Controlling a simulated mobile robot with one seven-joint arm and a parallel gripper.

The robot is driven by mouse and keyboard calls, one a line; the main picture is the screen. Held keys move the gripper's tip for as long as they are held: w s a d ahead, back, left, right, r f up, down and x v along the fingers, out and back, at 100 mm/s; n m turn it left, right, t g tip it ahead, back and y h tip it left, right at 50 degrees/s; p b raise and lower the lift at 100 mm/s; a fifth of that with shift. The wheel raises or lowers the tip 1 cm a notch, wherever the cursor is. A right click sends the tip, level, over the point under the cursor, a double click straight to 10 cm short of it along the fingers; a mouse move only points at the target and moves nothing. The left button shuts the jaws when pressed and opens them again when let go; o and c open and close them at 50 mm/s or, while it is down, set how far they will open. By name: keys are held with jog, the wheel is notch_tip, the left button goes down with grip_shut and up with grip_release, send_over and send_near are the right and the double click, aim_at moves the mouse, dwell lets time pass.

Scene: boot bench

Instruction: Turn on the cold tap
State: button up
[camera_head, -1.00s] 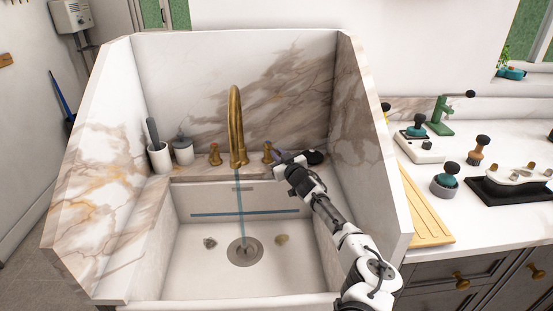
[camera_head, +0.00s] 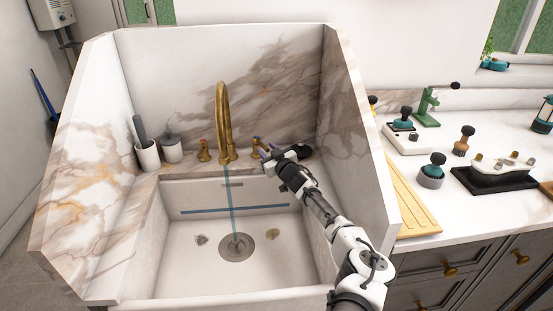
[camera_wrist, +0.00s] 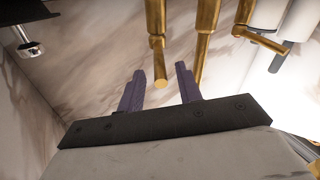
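A brass spout (camera_head: 222,125) stands at the back of the sink, with a brass tap handle on each side. The left handle (camera_head: 203,150) has a reddish spot. The right handle (camera_head: 256,143) is beside my gripper (camera_head: 264,151). A thin bluish stream of water (camera_head: 230,200) runs from the spout to the drain. In the wrist view, my gripper's two purple fingers (camera_wrist: 160,70) are apart. The right handle's lever (camera_wrist: 158,55) reaches down between or just beyond them; contact cannot be told. The spout (camera_wrist: 204,40) and left handle (camera_wrist: 262,40) show to the right.
The marble sink has high walls (camera_head: 345,130) close on the right of my arm. A black object (camera_head: 304,151) lies on the ledge behind my wrist. A wooden board (camera_head: 408,200) and coffee tools are on the right counter.

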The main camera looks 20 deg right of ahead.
jog(key=s+d+p, duration=0.1)
jog(key=s+p, duration=0.6)
jog(key=s, duration=0.6)
jog(key=shift+d, duration=0.2)
